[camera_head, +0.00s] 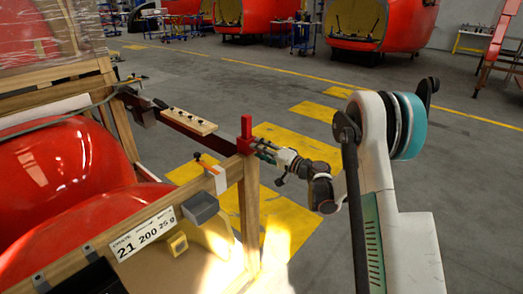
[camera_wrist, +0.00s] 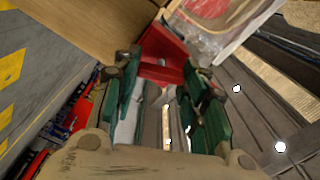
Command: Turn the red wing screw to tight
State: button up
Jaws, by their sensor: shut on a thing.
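The red wing screw (camera_head: 246,128) stands at the top of a wooden post at the corner of the crate, with its upper part rising above the post. In the wrist view, the red wing screw (camera_wrist: 163,62) lies at the far end of the green finger pads, between their tips. My gripper (camera_head: 260,150) reaches it from the right and is shut on it; it also shows in the wrist view (camera_wrist: 160,75). The fingertips hide part of the screw, and its thread is not visible.
Yellow-marked floor to the right is open.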

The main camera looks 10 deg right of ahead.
jog(key=m, duration=0.4)
jog(key=shift+f+m, duration=0.1)
jog(key=shift+m, duration=0.3)
dwell(0.4)
jog(key=o, duration=1.1)
jog(key=shift+d, duration=0.1)
jog(key=shift+c, duration=0.2)
jog(key=v, duration=1.2)
